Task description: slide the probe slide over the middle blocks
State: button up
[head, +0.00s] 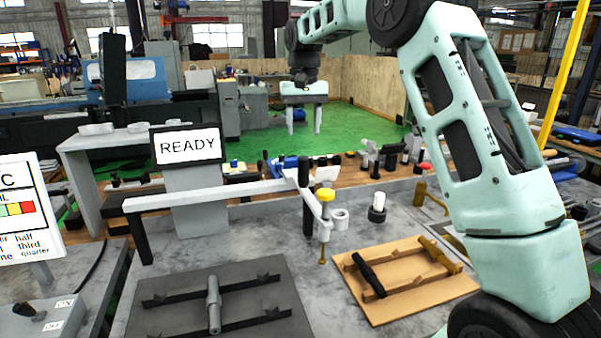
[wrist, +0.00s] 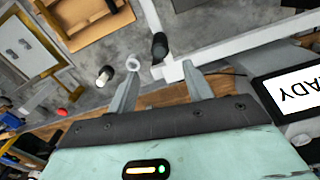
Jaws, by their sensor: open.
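A pale grey rail (head: 215,193) runs above the grey table, with a black post (head: 307,215) at its right end. My gripper (head: 304,124) is open and empty, high behind the rail. In the wrist view its fingers (wrist: 160,75) point towards the rail (wrist: 240,43) and black post (wrist: 160,45), apart from them.
A tan board (head: 405,295) with a black and a brass-coloured shaft lies at front right. A white ring (head: 340,219) and a black-and-white knob (head: 377,208) stand near the post. A READY display (head: 187,147) rises behind the rail.

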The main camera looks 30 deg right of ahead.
aim_at(303, 173)
notch_tip(303, 173, down, 14)
jog(key=p, duration=0.3)
jog(key=shift+r, duration=0.1)
